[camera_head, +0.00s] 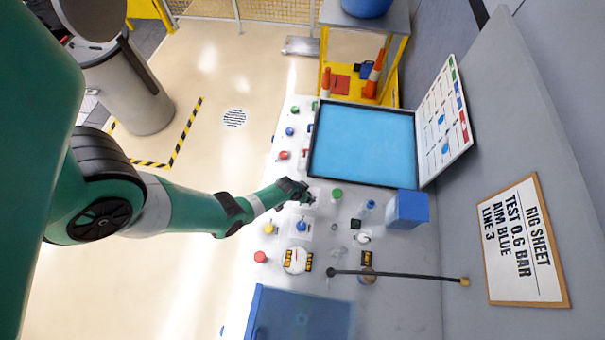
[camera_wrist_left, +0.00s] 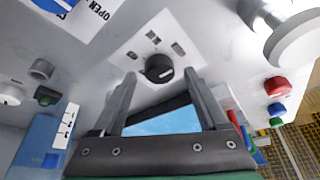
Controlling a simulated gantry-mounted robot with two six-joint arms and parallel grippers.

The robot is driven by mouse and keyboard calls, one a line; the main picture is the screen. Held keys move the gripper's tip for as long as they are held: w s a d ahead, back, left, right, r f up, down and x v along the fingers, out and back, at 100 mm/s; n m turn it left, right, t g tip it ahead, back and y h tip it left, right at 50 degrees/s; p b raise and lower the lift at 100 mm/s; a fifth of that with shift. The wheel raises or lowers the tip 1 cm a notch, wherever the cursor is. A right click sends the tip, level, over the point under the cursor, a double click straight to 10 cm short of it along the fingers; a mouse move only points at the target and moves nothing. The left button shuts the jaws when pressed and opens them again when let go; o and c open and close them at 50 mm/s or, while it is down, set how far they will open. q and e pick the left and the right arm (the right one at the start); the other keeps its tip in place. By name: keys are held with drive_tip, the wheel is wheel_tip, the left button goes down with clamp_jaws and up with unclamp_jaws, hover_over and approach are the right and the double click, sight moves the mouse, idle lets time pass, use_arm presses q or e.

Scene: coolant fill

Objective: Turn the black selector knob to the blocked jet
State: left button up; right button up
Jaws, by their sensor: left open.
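The black selector knob (camera_wrist_left: 158,68) sits on a white plate (camera_wrist_left: 135,50) in the left wrist view. A short white pointer mark shows on its face, and several small dark marks sit on the plate beyond it. My left gripper (camera_wrist_left: 160,82) is open, its two fingers on either side of the knob's near edge, with nothing held. I cannot tell whether they touch the knob. In the head view my left gripper (camera_head: 308,196) is over the bench and hides the knob. I cannot make out which jet is blocked. My right gripper is not in view.
A blue-floored tray (camera_head: 362,104) lies beyond my left gripper, with a blue box (camera_head: 407,209) to its right. Green, red, yellow and blue caps (camera_head: 269,228) stand close around. A rig sheet (camera_head: 523,242) reads "AIM BLUE, LINE 3".

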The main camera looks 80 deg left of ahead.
use_arm(q)
drive_tip(key=p+v, duration=0.4)
drive_tip(key=v, duration=0.7)
drive_tip(key=shift+w, duration=0.1)
